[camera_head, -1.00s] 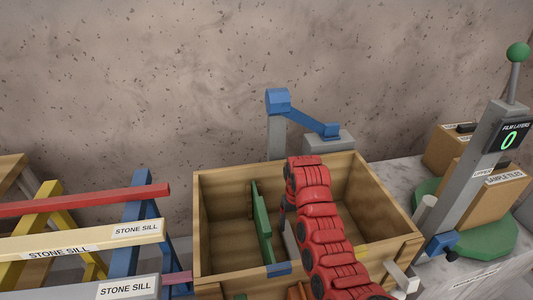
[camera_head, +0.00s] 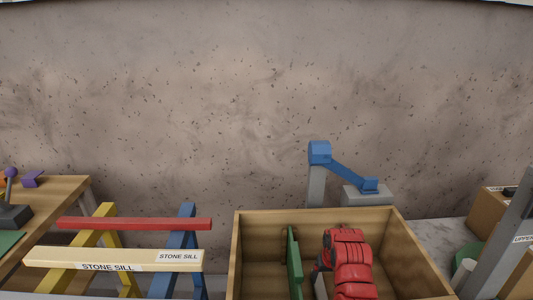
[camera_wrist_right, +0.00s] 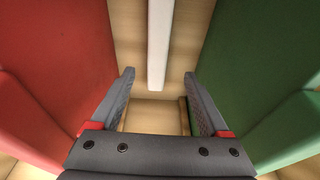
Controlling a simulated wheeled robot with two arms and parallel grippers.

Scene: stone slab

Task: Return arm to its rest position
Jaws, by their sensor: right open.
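My right arm (camera_head: 347,262) is red and segmented and reaches down into an open wooden crate (camera_head: 238,255). In the right wrist view my right gripper (camera_wrist_right: 158,76) is open, with its two grey fingers apart and nothing between them. A pale bar (camera_wrist_right: 160,40) lies ahead of the fingers. A red panel (camera_wrist_right: 50,65) stands left of the fingers and a green panel (camera_wrist_right: 265,70) right of them. The green panel in the crate (camera_head: 294,262) also shows in the head view, left of my arm. My left gripper is not in view.
Left of the crate are a red bar (camera_head: 135,224) and a cream STONE SILL bar (camera_head: 110,259) on yellow and blue trestles. A blue-headed grey device (camera_head: 319,153) stands behind the crate. Cardboard boxes (camera_head: 490,212) and a grey post (camera_head: 508,245) are at right.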

